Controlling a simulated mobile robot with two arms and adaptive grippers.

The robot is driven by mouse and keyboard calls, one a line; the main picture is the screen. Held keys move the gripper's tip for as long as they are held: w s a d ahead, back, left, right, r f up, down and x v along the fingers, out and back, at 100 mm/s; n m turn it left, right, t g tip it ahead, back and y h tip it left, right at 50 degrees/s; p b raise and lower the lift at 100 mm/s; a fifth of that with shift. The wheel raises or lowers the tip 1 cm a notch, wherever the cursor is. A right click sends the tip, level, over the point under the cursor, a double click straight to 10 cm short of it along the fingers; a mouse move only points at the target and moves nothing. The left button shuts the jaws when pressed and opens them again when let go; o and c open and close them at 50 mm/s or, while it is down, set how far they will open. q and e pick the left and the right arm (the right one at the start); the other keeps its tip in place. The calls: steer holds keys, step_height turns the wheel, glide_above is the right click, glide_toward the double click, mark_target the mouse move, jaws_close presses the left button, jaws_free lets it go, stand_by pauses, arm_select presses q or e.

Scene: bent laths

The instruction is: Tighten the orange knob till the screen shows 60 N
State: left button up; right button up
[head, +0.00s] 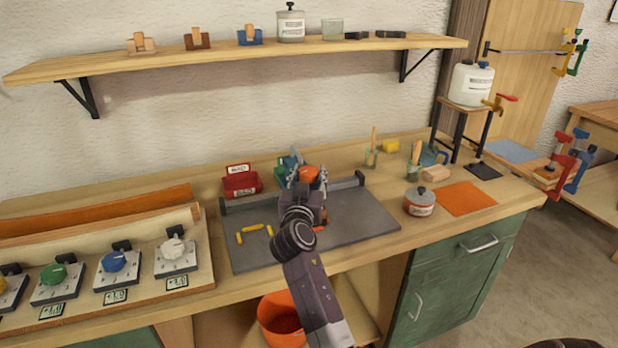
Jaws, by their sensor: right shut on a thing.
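The orange knob (308,174) shows just beyond my right gripper (303,187), at the back of the grey board on the bench. My right gripper reaches in from the front and is shut on the knob, covering part of it. A teal and blue device (290,163) stands right behind and to the left of the knob, partly hidden by the gripper. I cannot make out a screen with a force reading there. My left gripper is not in view.
The grey board (362,220) holds several yellow pieces (254,228) left of my arm. A red bin (241,182) stands behind, a lidded pot (420,201) and an orange mat (466,198) to the right. A panel of dials (120,265) with small displays is at left.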

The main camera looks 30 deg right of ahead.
mark_target(309, 170)
steer(key=o, duration=1.2)
step_height(309, 170, up, 10)
steer(key=shift+r, duration=0.1)
